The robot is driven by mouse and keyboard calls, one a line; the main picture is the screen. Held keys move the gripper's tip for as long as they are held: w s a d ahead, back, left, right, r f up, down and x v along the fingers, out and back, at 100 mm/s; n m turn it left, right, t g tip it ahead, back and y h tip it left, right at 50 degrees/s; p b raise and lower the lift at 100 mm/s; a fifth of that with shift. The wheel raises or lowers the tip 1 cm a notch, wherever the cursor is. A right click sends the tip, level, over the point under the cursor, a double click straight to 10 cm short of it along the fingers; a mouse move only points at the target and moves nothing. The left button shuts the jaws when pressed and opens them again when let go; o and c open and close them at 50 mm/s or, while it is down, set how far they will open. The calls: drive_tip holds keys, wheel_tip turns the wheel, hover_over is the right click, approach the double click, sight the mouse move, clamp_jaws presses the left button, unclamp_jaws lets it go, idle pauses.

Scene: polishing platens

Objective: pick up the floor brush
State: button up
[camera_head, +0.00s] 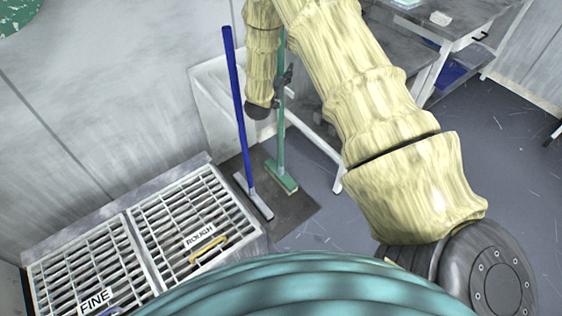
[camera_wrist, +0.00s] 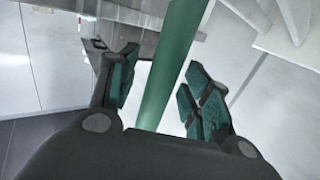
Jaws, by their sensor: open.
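The floor brush (camera_head: 281,140) has a long green handle and a green head with pale bristles. It stands upright, its head on a dark mat by the wall. My gripper (camera_head: 284,78) is at the upper part of the handle. In the wrist view, the green handle (camera_wrist: 170,62) passes between the two fingers of my gripper (camera_wrist: 162,68), with gaps visible on both sides. The fingers are open with green pads. In the head view, my wrist and gripper partly hide the upper handle.
A blue-handled tool (camera_head: 237,110) with a flat grey head stands close left of the brush. The dark mat (camera_head: 290,212) lies under both heads. Grated bins marked ROUGH (camera_head: 200,236) and FINE (camera_head: 95,300) stand at lower left. A workbench (camera_head: 450,22) is at upper right. Floor at right is mostly clear.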

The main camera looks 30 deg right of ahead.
clamp_jaws()
